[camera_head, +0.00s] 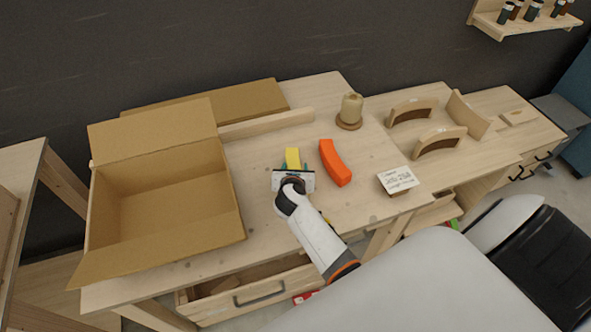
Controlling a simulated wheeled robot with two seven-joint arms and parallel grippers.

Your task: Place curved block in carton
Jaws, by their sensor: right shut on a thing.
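The open cardboard carton (165,205) stands on the left of the workbench, its flaps up and out, and its visible inside is empty. My right gripper (293,171) is over the bench just right of the carton, shut on a yellow block (292,156). The gripper covers much of the yellow block, so its full shape is hidden and I cannot tell whether it touches the bench. An orange curved block (335,162) lies on the bench just right of the gripper, apart from it. My left gripper is not in view.
A spool of twine (350,108) stands behind the orange block. A card on a small stand (397,180) is to the right. Curved wooden holders (440,142) stand farther right. An open drawer (255,290) is below the bench front.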

